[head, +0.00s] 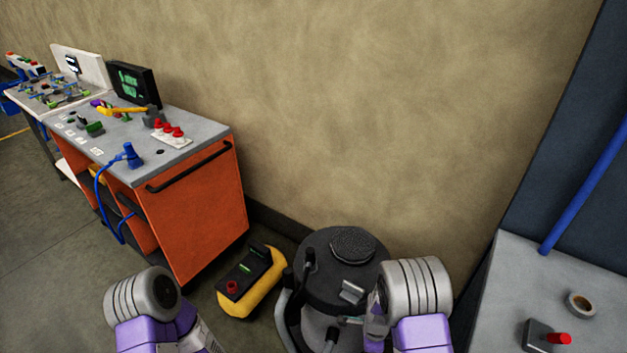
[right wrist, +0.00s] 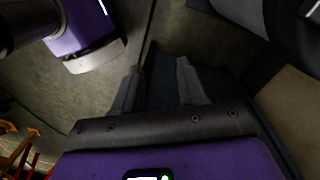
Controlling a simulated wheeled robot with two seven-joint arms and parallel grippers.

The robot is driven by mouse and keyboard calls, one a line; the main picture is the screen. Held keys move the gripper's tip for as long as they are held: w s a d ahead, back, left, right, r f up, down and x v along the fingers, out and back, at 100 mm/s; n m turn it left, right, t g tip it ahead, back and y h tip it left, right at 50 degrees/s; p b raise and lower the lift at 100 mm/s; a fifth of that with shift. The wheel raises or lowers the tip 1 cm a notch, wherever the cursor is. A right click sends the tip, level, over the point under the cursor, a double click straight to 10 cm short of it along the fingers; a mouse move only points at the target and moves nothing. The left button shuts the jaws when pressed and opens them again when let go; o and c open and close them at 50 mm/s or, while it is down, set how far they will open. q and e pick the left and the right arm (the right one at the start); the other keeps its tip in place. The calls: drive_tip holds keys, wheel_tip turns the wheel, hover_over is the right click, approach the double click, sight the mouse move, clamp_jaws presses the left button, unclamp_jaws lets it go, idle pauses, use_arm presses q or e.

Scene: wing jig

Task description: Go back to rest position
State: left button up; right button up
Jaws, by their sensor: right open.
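My right gripper (right wrist: 158,85) shows in the right wrist view with its two grey fingers spread apart and nothing between them. In the head view, my right arm's grey joint and purple link are at the lower middle right, in front of a black and grey drum-shaped machine (head: 335,268). My left arm's grey joint and purple link are at the lower left. The left gripper's fingers do not show.
An orange cart (head: 196,205) with a grey top carries red knobs (head: 168,131), a blue tool (head: 131,155) and a dark screen (head: 135,85). A yellow and black box (head: 250,281) lies on the floor. A grey table (head: 510,275) at right holds a tape roll (head: 581,304).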

drive_tip(key=s+a+f+n+y, duration=0.1)
drive_tip(key=s+a+n+y, duration=0.1)
drive_tip(key=s+n, duration=0.5)
drive_tip(key=s+a+f+n+t+y, duration=0.1)
drive_tip(key=s+a+f+n+y, duration=0.1)
drive_tip(key=s+a+n, duration=0.2)
drive_tip(key=s+n, duration=0.3)
drive_tip(key=n, duration=0.2)
drive_tip(key=shift+s+f, duration=0.3)
drive_tip(key=shift+s, duration=0.1)
